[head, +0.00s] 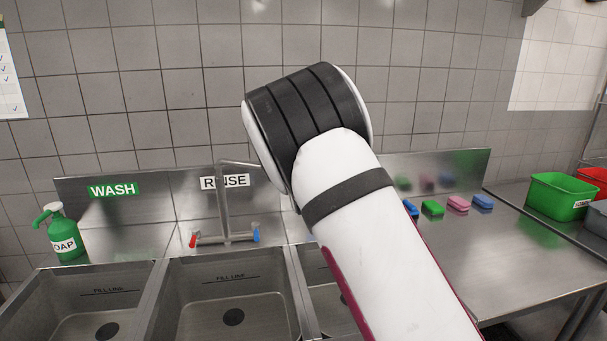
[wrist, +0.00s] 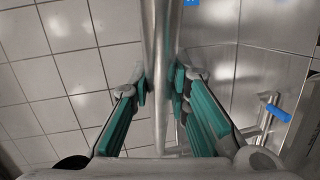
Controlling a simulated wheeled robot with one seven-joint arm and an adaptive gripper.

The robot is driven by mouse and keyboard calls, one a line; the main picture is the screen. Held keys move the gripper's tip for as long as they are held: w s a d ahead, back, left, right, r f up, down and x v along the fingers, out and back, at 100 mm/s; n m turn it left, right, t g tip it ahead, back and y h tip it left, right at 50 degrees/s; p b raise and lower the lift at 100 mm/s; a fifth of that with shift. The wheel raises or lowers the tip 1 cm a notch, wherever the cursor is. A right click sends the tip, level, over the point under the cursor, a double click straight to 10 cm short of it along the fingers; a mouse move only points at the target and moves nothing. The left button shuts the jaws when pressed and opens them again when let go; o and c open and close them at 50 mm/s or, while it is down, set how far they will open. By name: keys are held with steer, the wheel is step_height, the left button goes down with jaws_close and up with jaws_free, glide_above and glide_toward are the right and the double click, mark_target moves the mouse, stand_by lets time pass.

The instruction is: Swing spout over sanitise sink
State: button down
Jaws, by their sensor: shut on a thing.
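The metal tap stands behind the middle sink, with its upright pipe (head: 223,205) between a red handle (head: 193,241) and a blue handle (head: 256,235). Its spout (head: 240,163) runs right from the top of the pipe and goes out of sight behind my arm. In the wrist view my gripper (wrist: 162,88) has its teal fingers closed on both sides of the spout tube (wrist: 157,40). My gripper is hidden behind my arm in the head view. The right-hand sink (head: 322,294), partly covered by my arm, shows no readable label.
The wash sink (head: 75,300) is at left and the rinse sink (head: 224,300) in the middle. A green soap bottle (head: 64,235) stands at the back left. Several sponges (head: 457,204) and a green bin (head: 560,196) are on the right counter. The tiled wall is close behind.

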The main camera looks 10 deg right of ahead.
steer(key=c, duration=1.5)
jaws_free()
steer(key=v, duration=1.2)
steer(key=shift+d, duration=0.1)
